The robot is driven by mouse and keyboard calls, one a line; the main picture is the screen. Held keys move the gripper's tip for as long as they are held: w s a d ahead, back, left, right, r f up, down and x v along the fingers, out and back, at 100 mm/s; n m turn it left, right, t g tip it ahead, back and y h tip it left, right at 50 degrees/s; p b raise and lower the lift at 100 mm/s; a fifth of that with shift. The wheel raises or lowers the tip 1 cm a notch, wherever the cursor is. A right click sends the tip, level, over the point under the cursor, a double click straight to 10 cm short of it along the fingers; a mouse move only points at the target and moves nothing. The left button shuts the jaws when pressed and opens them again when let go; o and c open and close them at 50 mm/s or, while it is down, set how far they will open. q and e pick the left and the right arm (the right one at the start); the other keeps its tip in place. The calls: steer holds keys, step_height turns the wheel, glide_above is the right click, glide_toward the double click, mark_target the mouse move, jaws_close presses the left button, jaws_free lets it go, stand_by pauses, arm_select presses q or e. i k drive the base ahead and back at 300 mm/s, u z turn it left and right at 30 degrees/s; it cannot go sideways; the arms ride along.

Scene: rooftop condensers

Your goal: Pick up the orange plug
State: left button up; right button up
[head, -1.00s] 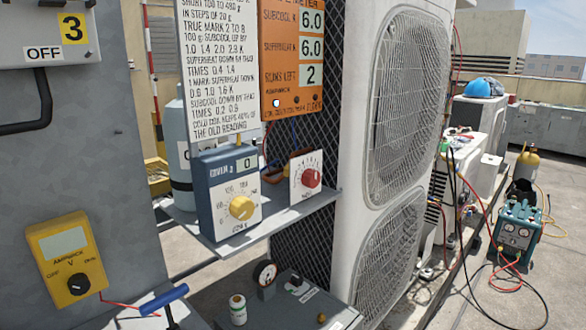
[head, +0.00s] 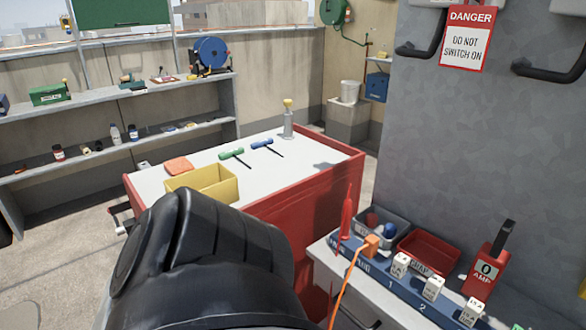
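The orange plug (head: 371,244) is at the right of centre in the head view, at the left part of a blue strip (head: 388,275) on a grey bench. An orange cord (head: 346,285) runs from it down over the bench's front edge. I cannot tell whether it is seated in a socket or only rests there. A dark arm part of mine fills the lower left foreground. Neither gripper shows.
A red pointed tool (head: 346,215) stands beside the plug. Behind are a grey bin (head: 398,238) and a red tray (head: 428,250). White blocks (head: 433,288) and a red meter (head: 486,268) stand to the right. A red cart (head: 310,215) with a yellow bin (head: 215,186) is left.

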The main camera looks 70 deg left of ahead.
mark_target(374, 241)
steer(key=z, duration=5.45)
steer(key=i, duration=0.2)
steer(key=z, duration=4.2)
steer(key=i, duration=0.3)
